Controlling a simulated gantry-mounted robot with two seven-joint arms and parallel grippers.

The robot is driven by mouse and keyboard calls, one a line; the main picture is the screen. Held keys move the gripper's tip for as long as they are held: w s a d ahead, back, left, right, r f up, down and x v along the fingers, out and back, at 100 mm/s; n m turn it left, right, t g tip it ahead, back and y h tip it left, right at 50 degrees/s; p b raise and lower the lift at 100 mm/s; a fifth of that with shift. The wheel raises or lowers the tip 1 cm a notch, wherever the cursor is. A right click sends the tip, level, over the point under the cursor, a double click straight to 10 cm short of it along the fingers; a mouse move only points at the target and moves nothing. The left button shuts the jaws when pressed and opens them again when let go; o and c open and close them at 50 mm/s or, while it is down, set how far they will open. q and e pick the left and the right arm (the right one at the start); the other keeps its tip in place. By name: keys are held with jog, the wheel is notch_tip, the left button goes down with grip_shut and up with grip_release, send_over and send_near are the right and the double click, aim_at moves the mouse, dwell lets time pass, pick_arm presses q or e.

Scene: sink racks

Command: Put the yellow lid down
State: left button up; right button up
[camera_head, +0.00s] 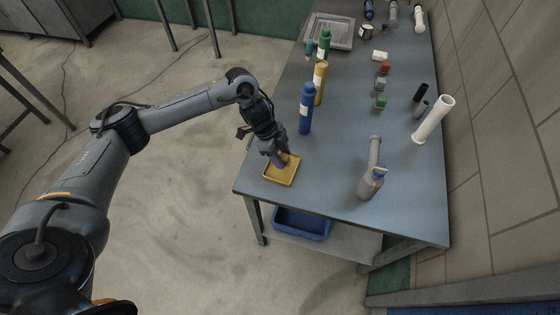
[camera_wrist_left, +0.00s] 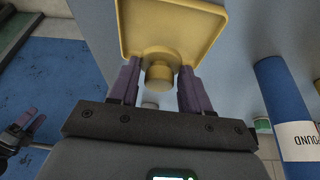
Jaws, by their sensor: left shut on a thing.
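The yellow lid (camera_head: 283,178) is a square with a raised rim, at the table's near left corner in the head view. My left gripper (camera_head: 281,160) points down at it. In the wrist view the lid (camera_wrist_left: 205,22) has a round knob (camera_wrist_left: 158,74) between the purple fingers of my left gripper (camera_wrist_left: 158,80), which is shut on it. Whether the lid touches the table or hangs just above it is hard to tell. My right gripper (camera_wrist_left: 32,120) shows small at the left of the wrist view, its fingers apart and empty.
A blue bottle (camera_head: 306,110), a yellow bottle (camera_head: 320,85) and a green bottle (camera_head: 324,45) stand behind the lid. A grey spray-like bottle (camera_head: 370,180) stands to the right, near a white tube (camera_head: 434,120). A blue bin (camera_head: 302,224) sits on the shelf below.

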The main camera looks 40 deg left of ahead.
pick_arm(q)
jog(key=shift+a+f, duration=0.2)
jog(key=shift+a, duration=0.1)
jog(key=shift+f, duration=1.95)
jog(key=shift+f, duration=0.1)
jog(key=o, duration=1.2)
